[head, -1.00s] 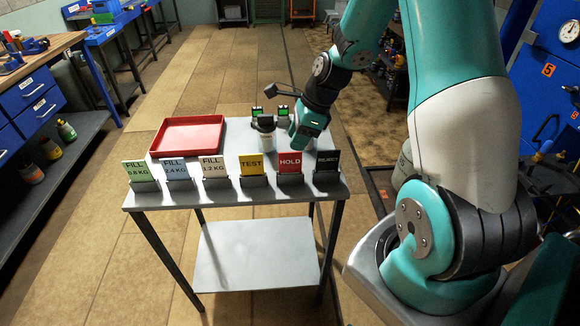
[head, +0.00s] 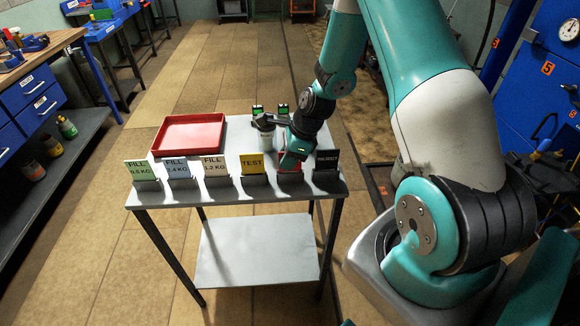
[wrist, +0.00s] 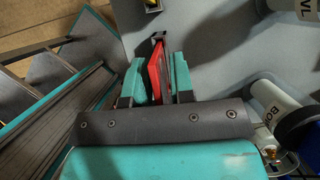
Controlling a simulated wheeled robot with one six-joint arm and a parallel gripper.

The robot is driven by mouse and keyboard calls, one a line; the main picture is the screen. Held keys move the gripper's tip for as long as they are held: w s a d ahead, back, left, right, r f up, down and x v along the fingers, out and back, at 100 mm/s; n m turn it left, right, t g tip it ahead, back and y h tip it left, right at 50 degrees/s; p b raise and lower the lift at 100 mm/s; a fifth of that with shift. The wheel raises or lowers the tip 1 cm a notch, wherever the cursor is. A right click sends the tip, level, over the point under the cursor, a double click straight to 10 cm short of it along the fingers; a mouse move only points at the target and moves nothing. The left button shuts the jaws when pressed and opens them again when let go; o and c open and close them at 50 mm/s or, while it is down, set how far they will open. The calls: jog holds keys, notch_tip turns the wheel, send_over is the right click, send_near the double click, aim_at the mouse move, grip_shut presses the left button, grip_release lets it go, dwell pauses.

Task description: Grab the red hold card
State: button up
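The red hold card (head: 290,168) stands in its holder in the row at the table's front edge, between the yellow TEST card (head: 252,164) and the black REJECT card (head: 327,160). My gripper (head: 290,160) is down over it and hides most of its face. In the wrist view the red card (wrist: 158,68) stands upright between the two teal fingers of my gripper (wrist: 158,80). The fingers look open, one on each side of the card, with a narrow gap showing. Contact at the fingertips is hard to make out.
Three FILL cards (head: 177,168) stand left of the TEST card. A red tray (head: 190,120) lies at the table's back left. A white container with a dark top (head: 265,138) stands close behind my gripper, near small green displays (head: 257,110). The middle of the table is clear.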

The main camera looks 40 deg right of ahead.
grip_shut()
jog(key=shift+r, duration=0.15)
